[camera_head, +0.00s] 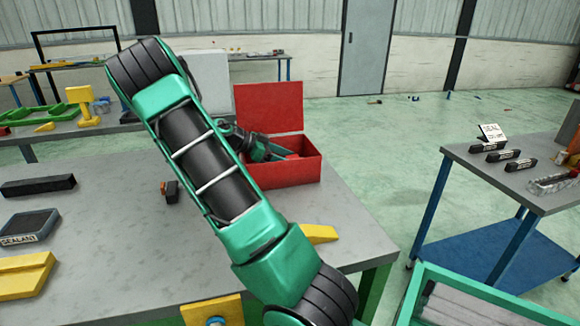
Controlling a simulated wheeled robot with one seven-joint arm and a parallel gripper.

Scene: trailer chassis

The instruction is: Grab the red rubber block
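A red box (295,174) with its lid (270,108) raised stands on the grey table. My arm reaches across the view, and my gripper (284,156) is at the box's opening, pointing down to the right. A small red patch (293,156) shows at the fingertips. It may be the red rubber block or part of the box; I cannot tell which. My arm hides the left part of the box. The gap between the fingers is too small to make out.
The grey table (110,235) also holds a sealant pad (27,226), a black bar (38,186), yellow wedges (22,275) and a small dark-and-orange item (170,190). A blue-legged side table (520,182) stands right, with open floor between.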

